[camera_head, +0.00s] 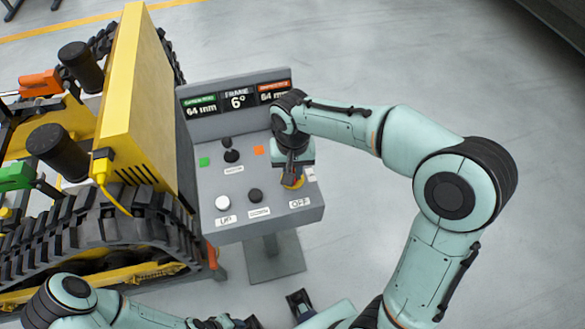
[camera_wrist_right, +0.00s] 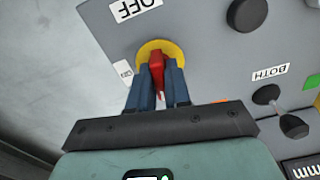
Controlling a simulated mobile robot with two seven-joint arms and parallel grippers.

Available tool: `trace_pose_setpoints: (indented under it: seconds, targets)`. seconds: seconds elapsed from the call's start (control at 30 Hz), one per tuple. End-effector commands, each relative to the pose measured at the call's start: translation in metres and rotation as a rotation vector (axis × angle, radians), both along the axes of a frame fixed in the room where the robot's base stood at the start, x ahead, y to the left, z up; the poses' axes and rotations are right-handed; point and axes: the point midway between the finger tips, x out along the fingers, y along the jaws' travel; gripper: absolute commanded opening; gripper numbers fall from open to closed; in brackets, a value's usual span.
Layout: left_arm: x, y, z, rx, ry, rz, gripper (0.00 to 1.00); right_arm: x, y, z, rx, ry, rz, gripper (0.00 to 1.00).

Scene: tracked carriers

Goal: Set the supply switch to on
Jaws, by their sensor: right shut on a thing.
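The supply switch is a red lever (camera_wrist_right: 157,70) on a round yellow plate (camera_wrist_right: 175,48), seen in the right wrist view. The yellow plate also shows in the head view (camera_head: 297,184), at the right front of a grey control panel (camera_head: 238,228). My right gripper (camera_wrist_right: 158,84) is shut on the red lever, with one finger on each side. The lever points between the OFF label (camera_wrist_right: 134,8) and a small, mostly hidden label (camera_wrist_right: 123,71). My left arm (camera_head: 75,292) lies along the bottom edge of the head view; its jaws cannot be made out.
The panel has a white knob (camera_head: 222,203), a black knob (camera_head: 255,195), a joystick (camera_head: 231,155) and a display (camera_head: 238,99). A yellow tracked carrier (camera_head: 130,90) stands close on the left. The floor to the right is clear.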

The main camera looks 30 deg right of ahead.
Motion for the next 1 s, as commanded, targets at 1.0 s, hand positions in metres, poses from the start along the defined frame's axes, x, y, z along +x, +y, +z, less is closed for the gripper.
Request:
trace_pose_setpoints:
  seconds: [1.0]
  targets:
    - [-0.0026, 0.0000, -0.0063, 0.000, 0.003, 0.000, 0.43, 0.0001, 0.0003, 0.0007, 0.002, -0.001, -0.953, 0.00]
